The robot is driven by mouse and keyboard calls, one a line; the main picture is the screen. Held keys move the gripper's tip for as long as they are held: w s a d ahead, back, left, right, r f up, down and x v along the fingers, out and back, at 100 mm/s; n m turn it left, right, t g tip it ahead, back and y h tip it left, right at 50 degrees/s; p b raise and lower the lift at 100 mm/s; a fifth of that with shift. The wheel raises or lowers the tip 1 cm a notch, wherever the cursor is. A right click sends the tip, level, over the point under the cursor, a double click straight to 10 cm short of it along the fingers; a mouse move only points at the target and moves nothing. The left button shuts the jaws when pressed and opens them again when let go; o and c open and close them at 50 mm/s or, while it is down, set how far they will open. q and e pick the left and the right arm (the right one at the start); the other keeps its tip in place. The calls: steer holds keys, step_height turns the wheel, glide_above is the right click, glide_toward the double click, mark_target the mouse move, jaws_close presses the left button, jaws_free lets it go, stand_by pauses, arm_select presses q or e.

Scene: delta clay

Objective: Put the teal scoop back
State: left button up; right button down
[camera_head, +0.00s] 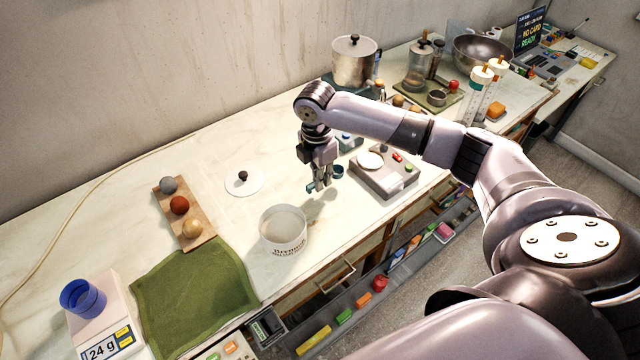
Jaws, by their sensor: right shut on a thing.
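My right gripper (319,186) points down above the table, behind and to the right of the white tub. It is shut on the teal scoop (338,171), whose small round cup shows just right of the fingertips; its handle is mostly hidden by the fingers. The white tub (284,245) stands open near the front edge with pale contents and dark lettering. A round white lid (236,188) with a dark knob lies flat on the table behind and left of the tub. My left gripper is not in view.
A grey scale (400,185) stands right of the gripper. A wooden board (190,238) with three balls, a green cloth (190,290) and a scale reading 24 g under a blue cup (83,298) are at left. A steel pot (353,65) stands behind.

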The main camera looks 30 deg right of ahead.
mark_target(320, 195)
steer(key=shift+f, duration=1.85)
steer(key=c, duration=1.6)
jaws_free()
steer(key=shift+f, duration=0.15)
steer(key=shift+c, duration=0.2)
steer(key=r, duration=0.4)
steer(key=r+b, duration=0.1)
steer(key=r, duration=0.7)
steer(key=shift+a+r, duration=0.2)
steer(key=shift+a, duration=0.1)
steer(key=shift+s+f, duration=0.15)
